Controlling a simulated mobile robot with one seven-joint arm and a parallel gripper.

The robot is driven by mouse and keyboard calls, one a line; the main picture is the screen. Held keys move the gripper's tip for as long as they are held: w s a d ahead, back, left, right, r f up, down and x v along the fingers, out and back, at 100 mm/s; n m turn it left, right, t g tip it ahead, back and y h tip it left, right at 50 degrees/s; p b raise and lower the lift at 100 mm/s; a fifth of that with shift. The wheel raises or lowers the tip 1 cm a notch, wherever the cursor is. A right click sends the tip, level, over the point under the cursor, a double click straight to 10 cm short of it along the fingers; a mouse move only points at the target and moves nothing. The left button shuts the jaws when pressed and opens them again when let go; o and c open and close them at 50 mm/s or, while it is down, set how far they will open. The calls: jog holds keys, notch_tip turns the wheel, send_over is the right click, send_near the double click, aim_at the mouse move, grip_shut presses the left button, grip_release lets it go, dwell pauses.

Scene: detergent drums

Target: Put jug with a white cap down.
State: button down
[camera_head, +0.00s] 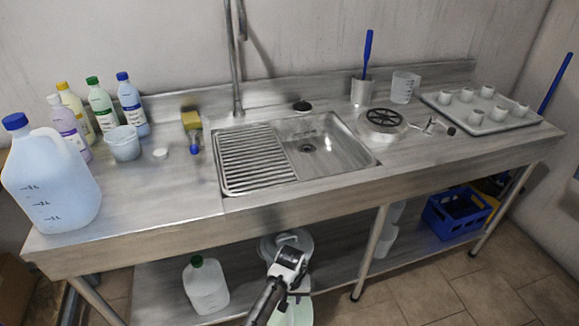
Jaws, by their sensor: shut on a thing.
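My gripper (293,282) is low in front of the steel counter, at the bottom centre of the head view. It is shut on a pale, greenish-white jug (296,314), of which only the upper part shows at the bottom edge. My gripper and wrist cover most of the jug's top, so I cannot clearly make out its white cap. The jug's base is out of view, and I cannot tell whether it touches anything.
A green-capped jug (205,286) stands left on the lower shelf (160,290). A round grey container (268,246) is behind my gripper. A blue crate (456,214) sits at the shelf's right. A large blue-capped jug (50,180) stands on the counter (185,205), whose front-left has free room.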

jog(key=w+d+r, duration=0.2)
jog(key=shift+w, duration=0.4)
jog(key=shift+s+a+f, duration=0.55)
jog(key=shift+s+f, duration=0.05)
jog(key=shift+s, duration=0.25)
jog(key=shift+s+a+f, duration=0.5)
jog(key=shift+s+f, duration=0.1)
jog(key=shift+s, duration=0.2)
